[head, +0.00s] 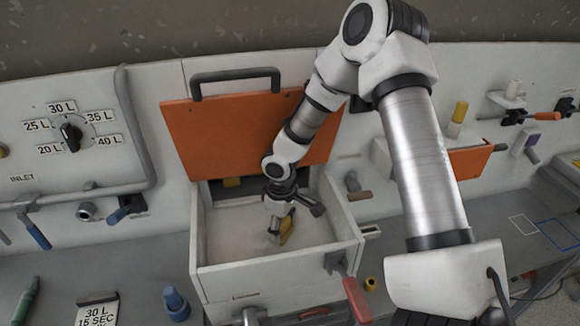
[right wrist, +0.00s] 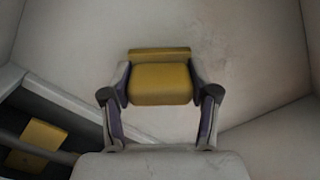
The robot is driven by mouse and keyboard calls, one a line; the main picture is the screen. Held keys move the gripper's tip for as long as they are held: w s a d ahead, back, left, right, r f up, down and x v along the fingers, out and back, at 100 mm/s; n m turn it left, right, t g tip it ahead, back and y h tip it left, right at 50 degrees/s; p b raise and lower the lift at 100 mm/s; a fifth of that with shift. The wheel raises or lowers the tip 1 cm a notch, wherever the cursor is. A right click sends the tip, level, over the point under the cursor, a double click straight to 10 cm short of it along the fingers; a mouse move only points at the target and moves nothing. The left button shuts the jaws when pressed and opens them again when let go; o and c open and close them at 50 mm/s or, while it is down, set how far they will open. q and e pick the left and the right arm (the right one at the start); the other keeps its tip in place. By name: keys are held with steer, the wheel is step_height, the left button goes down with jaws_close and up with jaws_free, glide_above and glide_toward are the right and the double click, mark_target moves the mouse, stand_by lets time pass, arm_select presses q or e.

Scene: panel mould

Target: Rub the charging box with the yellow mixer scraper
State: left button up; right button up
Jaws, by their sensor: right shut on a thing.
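The charging box (head: 225,243) is a white open-topped box with an orange lid (head: 240,115) tilted up at its back. My right gripper (head: 279,236) is down inside the box. It is shut on the yellow mixer scraper (head: 288,229), low over the box floor. In the right wrist view the yellow scraper (right wrist: 160,82) sits between both fingers of my right gripper (right wrist: 160,90), with pale box walls around it. I cannot tell whether the scraper touches the box. My left gripper is not in view.
A red-handled lever (head: 356,300) sticks out at the box's front right. A blue bottle-like thing (head: 176,303) and a sign (head: 98,309) stand left of the box. A dial (head: 71,133) and a grey pipe (head: 130,130) are on the left panel. Another yellow piece (right wrist: 44,134) shows beyond the box's back opening.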

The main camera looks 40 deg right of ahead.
mark_target(250, 241)
steer(key=shift+w+a, duration=0.35)
steer(key=shift+a, duration=0.25)
steer(key=shift+w+a+r+p, duration=0.15)
steer(key=shift+w+a+p, duration=0.55)
steer(key=shift+a+p, duration=0.35)
steer(key=shift+w+a, duration=0.35)
steer(key=shift+a, duration=0.1)
steer(key=shift+w+a+p, duration=0.35)
steer(key=shift+a+p, duration=0.3)
steer(key=shift+a, duration=0.15)
steer(key=shift+w+a, duration=0.25)
steer(key=shift+a, duration=0.15)
steer(key=shift+w+a+f, duration=0.15)
steer(key=shift+a+f, duration=0.1)
steer(key=shift+a, duration=0.05)
